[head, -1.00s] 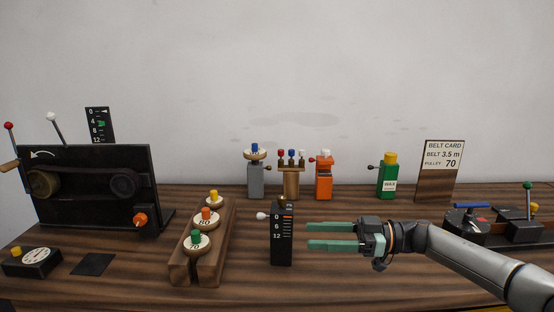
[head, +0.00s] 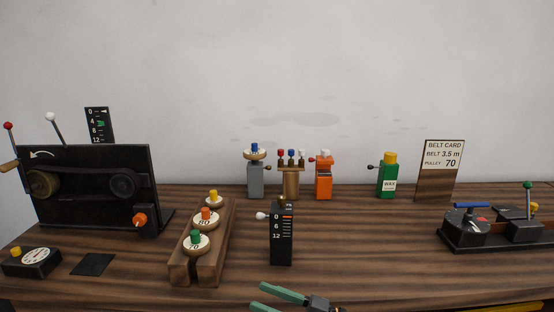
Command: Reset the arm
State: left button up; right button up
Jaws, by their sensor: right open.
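My left gripper is not in view.
A wooden rack (head: 204,262) with several pulleys stands left of the gauge block. A black belt machine (head: 85,205) is at the left. A black device (head: 490,240) is at the right. Orange (head: 324,184) and green (head: 388,180) units stand at the back. The table's right-centre is clear.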

jog(key=s+a+f+m+t+h, duration=0.2)
jog(key=s+f+m+t+h, duration=0.2)
jog(key=s+f+m+t, duration=0.25)
jog(key=s+d+f+m+h, duration=0.2)
jog(key=s+d+f+h, duration=0.25)
jog(key=f, duration=0.25)
jog(key=s+d+f+m+h, duration=0.3)
jog(key=d+f+h, duration=0.2)
jog(key=d+f, duration=0.15)
jog(key=s+d+f+g+h, duration=0.3)
jog(key=s+d+f, duration=0.4)
jog(key=s+d, duration=0.25)
jog(key=shift+h, duration=0.35)
jog(key=r+p, duration=0.1)
jog(key=s+r+p, duration=0.1)
jog(key=r+p, duration=0.2)
jog(key=p, duration=0.1)
jog(key=shift+s+r, duration=0.4)
